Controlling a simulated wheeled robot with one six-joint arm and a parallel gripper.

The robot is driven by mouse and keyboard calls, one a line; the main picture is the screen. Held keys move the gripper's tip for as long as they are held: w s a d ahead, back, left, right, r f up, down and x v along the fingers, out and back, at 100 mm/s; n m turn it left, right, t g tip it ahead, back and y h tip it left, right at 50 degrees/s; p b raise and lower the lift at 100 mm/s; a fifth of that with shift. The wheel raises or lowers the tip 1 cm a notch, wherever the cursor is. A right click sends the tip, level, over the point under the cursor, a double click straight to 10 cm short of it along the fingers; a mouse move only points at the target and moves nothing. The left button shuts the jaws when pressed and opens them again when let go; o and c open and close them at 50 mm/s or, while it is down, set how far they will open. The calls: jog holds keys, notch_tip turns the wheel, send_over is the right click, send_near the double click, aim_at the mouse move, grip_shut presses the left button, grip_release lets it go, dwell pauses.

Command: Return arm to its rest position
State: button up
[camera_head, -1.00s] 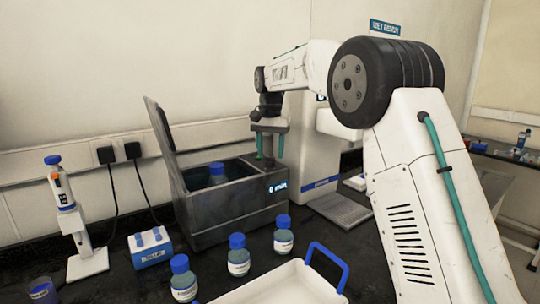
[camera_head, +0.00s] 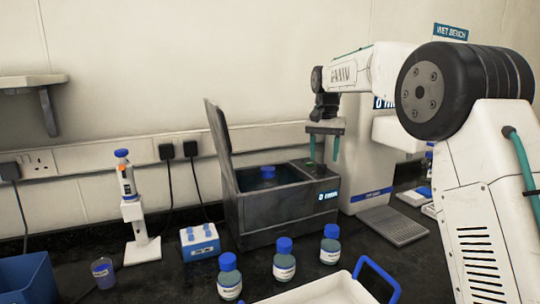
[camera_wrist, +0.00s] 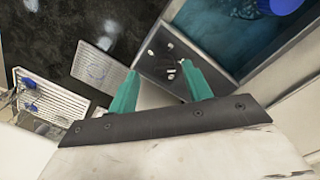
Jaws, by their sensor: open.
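My gripper (camera_head: 324,148) is open, with its two teal fingers pointing down above the right end of the grey water bath (camera_head: 262,238). Nothing is between the fingers. In the wrist view the gripper (camera_wrist: 160,92) also shows empty and spread, over the bath's control panel (camera_wrist: 178,60). My white arm reaches in from the right of the head view. A blue-capped bottle (camera_head: 268,173) sits inside the open bath, and its cap (camera_wrist: 284,4) shows at the top right of the wrist view.
The bath's raised lid (camera_head: 219,145) stands left of the gripper. Bottles (camera_head: 230,278), (camera_head: 284,262), (camera_head: 330,246) stand in front of the bath. A white tray (camera_head: 318,292) with a blue handle is at the front. A pipette stand (camera_head: 142,245) and blue rack (camera_head: 200,242) are left.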

jog(key=s+d+f+n+t, duration=0.1)
jog(key=s+f+n, duration=0.1)
jog(key=s, duration=2.2)
jog(key=s+d+f+n+t, duration=0.1)
jog(key=s+f, duration=0.3)
jog(key=s, duration=2)
jog(key=shift+s+d+f+n, duration=0.3)
jog(key=shift+d+n, duration=0.2)
jog(key=shift+n, duration=0.4)
